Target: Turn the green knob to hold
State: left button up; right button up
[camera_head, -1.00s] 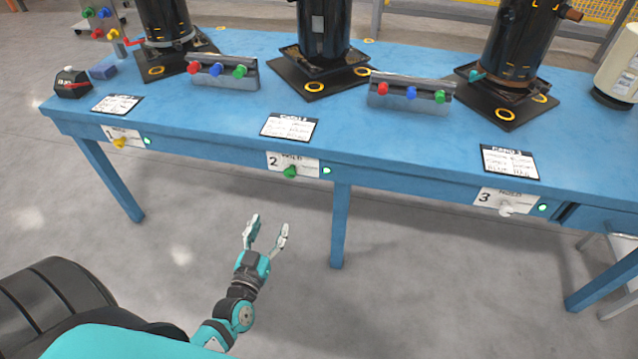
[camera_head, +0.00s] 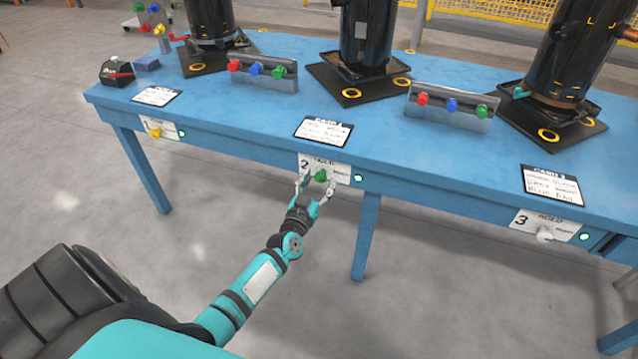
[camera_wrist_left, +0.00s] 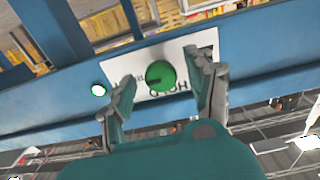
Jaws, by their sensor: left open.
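The green knob (camera_head: 321,175) sits on the white plate (camera_head: 341,172) marked 2, on the front edge of the blue table. My left gripper (camera_head: 315,184) is open, with its fingers on either side of the knob. In the left wrist view the green knob (camera_wrist_left: 160,76) lies between the two spread fingers of the left gripper (camera_wrist_left: 163,88), with a visible gap on each side. A dark pointer mark shows on the knob's face. My right gripper is not in view.
A yellow knob (camera_head: 155,133) and a white knob (camera_head: 544,235) sit on other plates along the table edge (camera_head: 240,147). A lit green lamp (camera_head: 358,178) is beside plate 2. A blue table leg (camera_head: 366,235) stands below. The floor in front is clear.

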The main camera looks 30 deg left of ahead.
pick_arm(q)
jog(key=shift+w+a, duration=0.1)
jog(key=shift+w, duration=0.3)
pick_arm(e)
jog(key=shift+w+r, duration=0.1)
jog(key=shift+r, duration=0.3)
pick_arm(q)
jog(key=shift+c, duration=0.2)
jog(key=c, duration=1.1)
